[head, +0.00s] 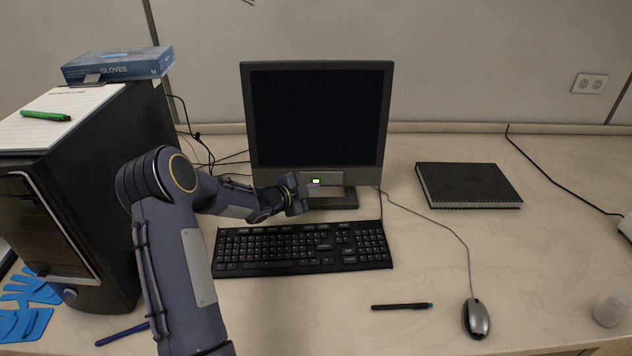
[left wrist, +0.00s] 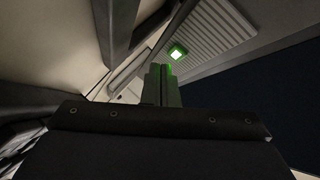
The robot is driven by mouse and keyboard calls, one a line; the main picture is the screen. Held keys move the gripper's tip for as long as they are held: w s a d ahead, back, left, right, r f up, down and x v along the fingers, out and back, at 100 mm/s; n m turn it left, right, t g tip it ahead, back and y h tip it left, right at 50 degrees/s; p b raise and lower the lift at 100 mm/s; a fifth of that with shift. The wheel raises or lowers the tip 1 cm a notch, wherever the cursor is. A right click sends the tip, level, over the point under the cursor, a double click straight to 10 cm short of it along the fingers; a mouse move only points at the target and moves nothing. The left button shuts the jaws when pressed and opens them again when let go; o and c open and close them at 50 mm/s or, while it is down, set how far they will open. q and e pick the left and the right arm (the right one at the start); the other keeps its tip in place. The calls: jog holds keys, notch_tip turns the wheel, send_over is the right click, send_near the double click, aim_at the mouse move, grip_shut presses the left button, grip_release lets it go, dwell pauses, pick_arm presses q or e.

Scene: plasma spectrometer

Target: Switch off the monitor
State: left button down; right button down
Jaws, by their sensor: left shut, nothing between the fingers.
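The monitor (head: 318,115) stands at the back middle of the desk with a dark screen. Its power button (head: 316,182) glows green on the lower bezel; it also shows lit in the left wrist view (left wrist: 177,52). My left gripper (head: 312,187) is shut and empty, with its fingertips right by the button. In the left wrist view the closed fingers (left wrist: 164,84) point at the bezel just beside the lit button, with green light on them. I cannot tell whether they touch it. My right gripper is not in view.
A black keyboard (head: 302,249) lies below my left gripper. A computer tower (head: 90,170) with a glove box (head: 118,64) on top stands at left. A mouse (head: 476,318), a pen (head: 402,306) and a black notebook (head: 468,186) lie at right, with clear desk between.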

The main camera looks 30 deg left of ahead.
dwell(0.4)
pick_arm(q)
jog(key=shift+w+a, duration=0.2)
jog(key=shift+w, duration=0.15)
jog(key=shift+w+a+f, duration=0.1)
jog(key=shift+w+a, duration=0.1)
jog(key=shift+w, duration=0.1)
dwell(0.6)
dwell(0.4)
jog(key=shift+s+d, duration=0.25)
jog(key=shift+s, duration=0.15)
jog(key=shift+s+d+b, duration=0.15)
jog(key=shift+s+b, duration=0.1)
jog(key=shift+b, duration=0.1)
